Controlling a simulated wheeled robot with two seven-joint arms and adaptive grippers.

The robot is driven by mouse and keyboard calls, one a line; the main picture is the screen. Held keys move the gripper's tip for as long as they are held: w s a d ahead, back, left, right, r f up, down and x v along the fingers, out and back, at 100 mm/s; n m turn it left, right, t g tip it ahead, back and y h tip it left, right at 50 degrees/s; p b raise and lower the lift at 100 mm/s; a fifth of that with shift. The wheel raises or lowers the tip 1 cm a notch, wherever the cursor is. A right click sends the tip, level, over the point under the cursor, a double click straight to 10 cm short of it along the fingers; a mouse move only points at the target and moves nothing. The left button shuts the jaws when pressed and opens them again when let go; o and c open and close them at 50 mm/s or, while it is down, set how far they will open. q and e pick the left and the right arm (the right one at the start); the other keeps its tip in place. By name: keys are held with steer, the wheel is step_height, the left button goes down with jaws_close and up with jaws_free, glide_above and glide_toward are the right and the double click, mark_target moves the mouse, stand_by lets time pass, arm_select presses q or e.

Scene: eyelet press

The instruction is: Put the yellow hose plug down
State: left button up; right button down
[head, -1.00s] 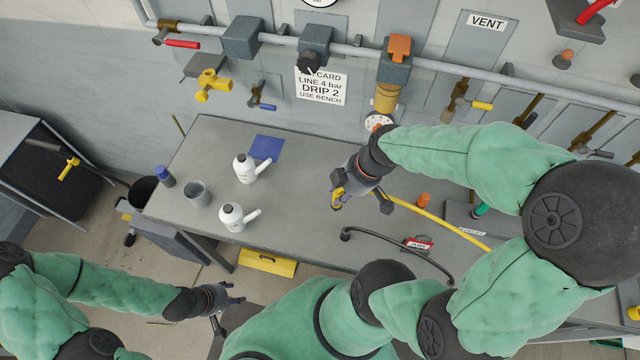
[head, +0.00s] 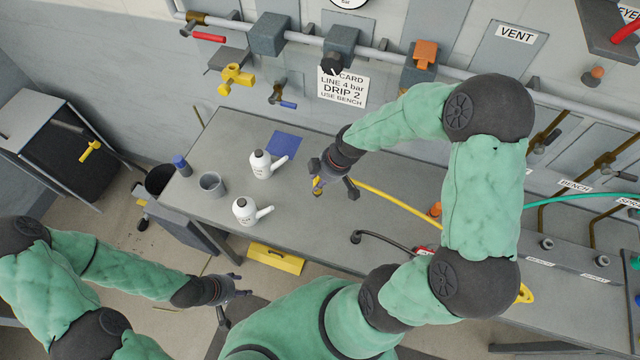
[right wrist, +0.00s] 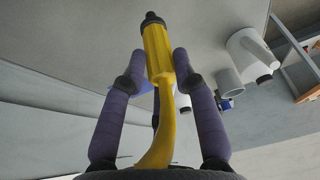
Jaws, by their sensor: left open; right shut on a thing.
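The yellow hose plug (right wrist: 157,48) with a dark tip sits between the purple fingers of my right gripper (right wrist: 152,85) in the right wrist view. In the head view my right gripper (head: 335,187) is shut on the plug (head: 318,187) above the grey bench (head: 222,130), right of the white oil cans. I cannot tell the exact height of the plug over the bench. The yellow hose (head: 388,200) trails from it to the right, partly hidden behind my right arm. My left gripper (head: 231,304) is open and empty, in front of the bench.
A blue pad (head: 284,145) lies at the back. Bare bench surrounds the right gripper.

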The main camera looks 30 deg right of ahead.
step_height(320, 180, down, 3)
steer(key=shift+w+f, duration=0.1)
steer(key=shift+f, duration=0.1)
steer(key=c, duration=1)
jaws_free()
steer(key=shift+o, duration=0.2)
